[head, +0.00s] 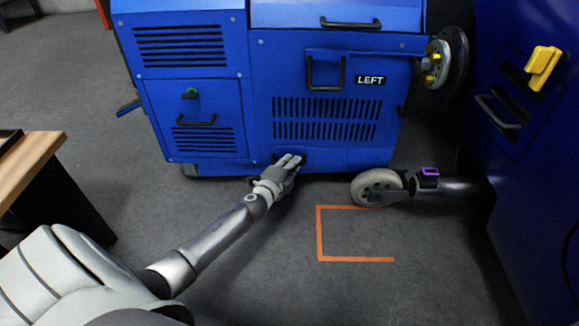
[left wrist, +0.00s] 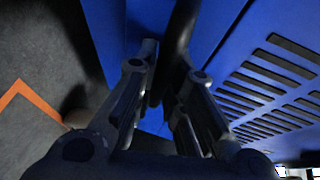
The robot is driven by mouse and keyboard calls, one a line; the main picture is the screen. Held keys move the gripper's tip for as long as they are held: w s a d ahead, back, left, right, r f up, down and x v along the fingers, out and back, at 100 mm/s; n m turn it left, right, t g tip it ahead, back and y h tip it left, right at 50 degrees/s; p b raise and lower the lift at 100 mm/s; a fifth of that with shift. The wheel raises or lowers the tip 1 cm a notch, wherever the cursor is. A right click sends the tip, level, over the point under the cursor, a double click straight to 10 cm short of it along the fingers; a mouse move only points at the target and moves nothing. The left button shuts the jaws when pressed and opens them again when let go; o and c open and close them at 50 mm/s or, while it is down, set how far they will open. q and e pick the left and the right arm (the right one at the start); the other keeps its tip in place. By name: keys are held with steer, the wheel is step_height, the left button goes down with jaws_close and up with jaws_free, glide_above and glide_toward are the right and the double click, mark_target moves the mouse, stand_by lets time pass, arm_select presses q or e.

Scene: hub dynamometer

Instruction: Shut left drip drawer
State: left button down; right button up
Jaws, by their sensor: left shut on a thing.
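The left dynamometer unit (head: 225,100) is a blue cabinet with a white LEFT label. Its drip drawer (head: 340,159) is low on the front, below the vent slots; from this angle I cannot tell how far it stands out. My left gripper (head: 292,162) is at the drawer's black handle, and in the left wrist view the fingers (left wrist: 165,85) are shut on the dark handle bar (left wrist: 180,30). The gripper hides most of the handle in the head view. My right gripper is not in view.
A caster wheel (head: 377,187) on a dark leg with a purple clip stands right of the gripper. An orange floor mark (head: 320,235) lies in front. Another blue unit (head: 530,170) with a yellow latch is at the right. A wooden table (head: 30,165) is at the left.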

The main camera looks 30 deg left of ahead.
arm_select(q)
steer(key=shift+a, duration=0.2)
steer(key=c, duration=1.8)
jaws_free()
steer(key=shift+w, duration=0.1)
steer(key=shift+o, duration=0.2)
steer(key=shift+d, duration=0.1)
steer(key=shift+s, duration=0.45)
steer(key=v, duration=1.1)
steer(key=shift+s+d+r, duration=0.1)
steer(key=shift+d, duration=0.05)
